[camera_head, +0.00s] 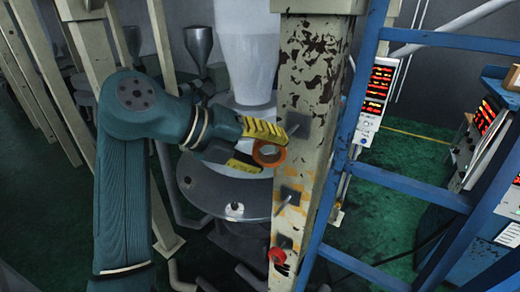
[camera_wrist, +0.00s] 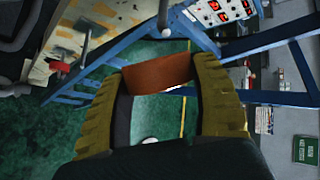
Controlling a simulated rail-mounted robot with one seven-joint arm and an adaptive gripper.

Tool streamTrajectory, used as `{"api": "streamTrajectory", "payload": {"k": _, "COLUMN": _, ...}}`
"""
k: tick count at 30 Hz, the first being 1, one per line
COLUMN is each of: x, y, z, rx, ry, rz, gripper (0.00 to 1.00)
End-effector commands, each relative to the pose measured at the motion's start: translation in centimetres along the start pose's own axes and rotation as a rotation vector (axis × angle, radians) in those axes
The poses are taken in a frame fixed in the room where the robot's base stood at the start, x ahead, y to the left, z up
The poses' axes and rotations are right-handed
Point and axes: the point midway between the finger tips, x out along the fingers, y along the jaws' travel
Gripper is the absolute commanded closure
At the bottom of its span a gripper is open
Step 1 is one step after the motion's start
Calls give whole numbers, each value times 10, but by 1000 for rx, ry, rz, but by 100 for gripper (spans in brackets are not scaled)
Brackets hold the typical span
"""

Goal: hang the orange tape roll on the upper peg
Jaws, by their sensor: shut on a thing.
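The orange tape roll (camera_head: 268,162) is held between the fingertips of my gripper (camera_head: 270,151), just left of the tan post (camera_head: 309,85). In the wrist view the roll (camera_wrist: 158,74) spans the gap between the two yellow fingers; its outer side faces the camera. In the head view its hole shows. The upper peg (camera_head: 298,125) sticks out from a dark plate on the post, a little above and right of the roll. The roll appears apart from the peg. A lower peg (camera_head: 284,205) is below it on the post.
A red knob-like part (camera_head: 277,256) sits low on the post. A blue frame (camera_head: 355,110) stands close on the right, with lit display panels (camera_head: 377,90) beyond. A round grey table (camera_head: 235,190) is behind my gripper.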

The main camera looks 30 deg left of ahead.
Motion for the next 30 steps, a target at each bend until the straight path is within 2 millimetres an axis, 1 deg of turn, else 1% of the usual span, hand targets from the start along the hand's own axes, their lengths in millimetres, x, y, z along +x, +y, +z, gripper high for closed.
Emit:
{"api": "streamTrajectory", "payload": {"k": 27, "x": 44, "y": -17, "z": 39, "rx": -2, "ry": 0, "rz": 1, "gripper": 70}}
{"api": "streamTrajectory", "payload": {"k": 29, "x": 47, "y": -17, "z": 41, "rx": -3, "ry": 1, "rz": 2, "gripper": 70}}
{"api": "streamTrajectory", "payload": {"k": 30, "x": 51, "y": -13, "z": 41, "rx": -3, "ry": 0, "rz": 2, "gripper": 70}}
